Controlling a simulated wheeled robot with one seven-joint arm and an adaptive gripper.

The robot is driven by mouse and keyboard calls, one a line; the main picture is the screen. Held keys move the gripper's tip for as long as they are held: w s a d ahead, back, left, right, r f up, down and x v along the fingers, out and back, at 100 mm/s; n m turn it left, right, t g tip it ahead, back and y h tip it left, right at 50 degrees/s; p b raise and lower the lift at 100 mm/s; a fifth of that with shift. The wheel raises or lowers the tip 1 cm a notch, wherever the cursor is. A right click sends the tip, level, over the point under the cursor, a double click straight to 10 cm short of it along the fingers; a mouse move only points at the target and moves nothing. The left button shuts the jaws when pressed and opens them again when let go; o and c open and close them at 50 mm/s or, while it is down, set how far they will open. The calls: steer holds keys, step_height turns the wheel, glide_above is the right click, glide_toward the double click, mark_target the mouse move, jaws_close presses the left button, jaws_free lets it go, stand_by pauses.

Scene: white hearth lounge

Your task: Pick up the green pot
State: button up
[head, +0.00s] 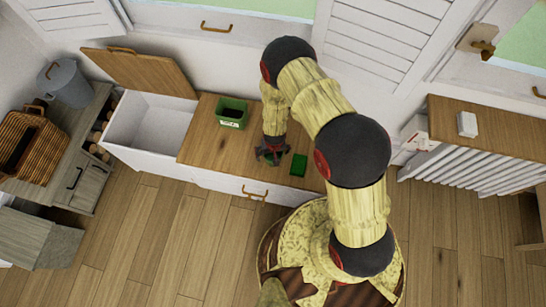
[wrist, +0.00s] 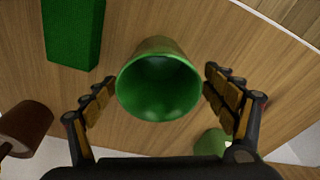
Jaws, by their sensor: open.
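The green pot (wrist: 158,85) shows in the wrist view with its round open mouth facing the camera. My gripper (wrist: 154,92) is open, with one finger on each side of the pot and a visible gap to each. In the head view my gripper (head: 272,152) is low over the wooden bench top, and it mostly hides the pot there.
A green block (head: 299,164) lies right of my gripper, also in the wrist view (wrist: 72,32). A labelled green bin (head: 231,113) stands behind left. The wrist view shows another green item (wrist: 211,143) and a brown object (wrist: 24,128). An open white compartment (head: 150,128) is left.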

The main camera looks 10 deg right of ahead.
mark_target(272, 157)
steer(key=f, duration=0.1)
steer(key=f+b, duration=0.1)
steer(key=f, duration=0.2)
steer(key=shift+w, duration=0.3)
steer(key=shift+r, duration=0.1)
steer(key=shift+c, duration=1.4)
steer(key=c, duration=1.3)
